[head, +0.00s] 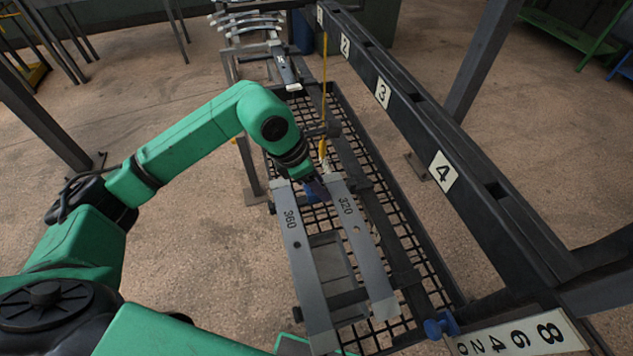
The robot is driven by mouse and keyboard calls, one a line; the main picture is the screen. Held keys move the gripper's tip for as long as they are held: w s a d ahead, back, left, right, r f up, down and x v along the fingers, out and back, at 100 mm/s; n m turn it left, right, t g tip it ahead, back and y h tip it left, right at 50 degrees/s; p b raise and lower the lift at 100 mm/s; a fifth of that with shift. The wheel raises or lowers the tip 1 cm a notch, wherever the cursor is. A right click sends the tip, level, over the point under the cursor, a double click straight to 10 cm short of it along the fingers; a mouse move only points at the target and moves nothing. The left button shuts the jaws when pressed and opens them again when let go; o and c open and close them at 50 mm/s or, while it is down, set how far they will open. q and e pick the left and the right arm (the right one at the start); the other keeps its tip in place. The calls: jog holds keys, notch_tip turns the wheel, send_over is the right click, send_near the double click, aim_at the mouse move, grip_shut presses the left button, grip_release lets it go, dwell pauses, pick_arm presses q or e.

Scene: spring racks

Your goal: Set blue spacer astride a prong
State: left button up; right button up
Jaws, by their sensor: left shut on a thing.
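My left gripper (314,186) is over the mesh rack, near the upper ends of two grey bars marked 360 (298,262) and 320 (362,250). It is shut on a dark blue piece, the blue spacer (314,192), which shows only in part beneath the fingers. The spacer is in the gap between the two bars. I cannot tell whether it touches either bar or straddles any prong. Another blue piece (437,326) sits at the lower right corner of the rack. My right gripper is not in view.
A black mesh rack (432,268) lies below the bars. A yellow pointer (324,95) hangs by my gripper. A dark beam with numbered labels (443,172) runs along the right. A white number plate (520,336) is at lower right. Curved grey strips (248,20) stand at the back.

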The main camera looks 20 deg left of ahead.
pick_arm(q)
jog(key=shift+f, duration=0.1)
dwell(1.0)
jog(key=shift+b, duration=0.45)
jog(key=shift+f+b, duration=0.8)
jog(key=shift+b, duration=0.05)
dwell(0.4)
jog(key=o, duration=1.1)
jog(key=b+v, duration=0.1)
jog(key=v, duration=1.3)
jog(key=shift+a+r+b, duration=0.1)
jog(key=shift+r+b, duration=0.2)
jog(key=shift+b, duration=0.05)
